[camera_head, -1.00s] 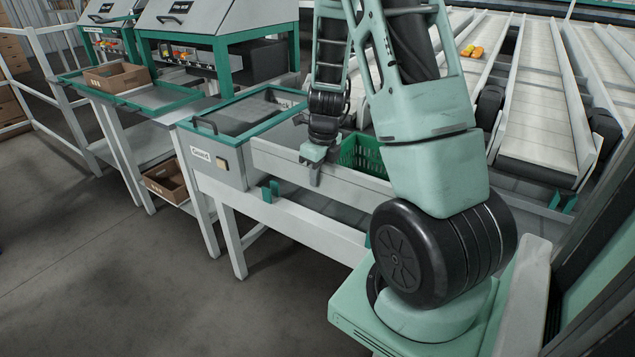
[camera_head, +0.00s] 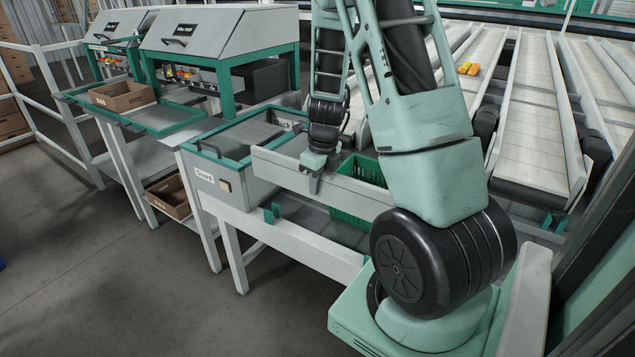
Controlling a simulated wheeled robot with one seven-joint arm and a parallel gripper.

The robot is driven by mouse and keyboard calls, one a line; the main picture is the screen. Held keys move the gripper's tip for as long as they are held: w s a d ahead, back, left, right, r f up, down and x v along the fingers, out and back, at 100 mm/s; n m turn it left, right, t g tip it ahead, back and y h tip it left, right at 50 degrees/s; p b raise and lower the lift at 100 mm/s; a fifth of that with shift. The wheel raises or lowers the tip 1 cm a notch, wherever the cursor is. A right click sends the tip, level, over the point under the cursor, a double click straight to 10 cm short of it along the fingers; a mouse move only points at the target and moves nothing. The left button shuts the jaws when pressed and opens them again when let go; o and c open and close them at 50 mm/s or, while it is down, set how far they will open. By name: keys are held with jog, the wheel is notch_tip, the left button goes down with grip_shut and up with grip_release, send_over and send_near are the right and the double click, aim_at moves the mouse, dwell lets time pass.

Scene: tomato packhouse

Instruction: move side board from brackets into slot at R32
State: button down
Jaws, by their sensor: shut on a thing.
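The side board (camera_head: 275,168) is a long, light grey plank. My gripper (camera_head: 314,178) is shut on its upper edge, left of its middle. The board is held on edge above the front rail of the bench, with a gap beneath it. Small green brackets (camera_head: 272,213) stand on that rail, below and apart from the board. My arm hides the board's right end. I cannot make out an R32 marking or a slot.
A green crate (camera_head: 350,219) lies behind the board. A grey cabinet with a green-framed top (camera_head: 233,185) stands close to the board's left end. Conveyor lanes (camera_head: 540,130) fill the right back. The floor at the left front is clear.

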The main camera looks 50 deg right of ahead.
jog(key=shift+r+p, duration=1.4)
jog(key=shift+r, duration=0.2)
jog(key=shift+a+f, duration=0.1)
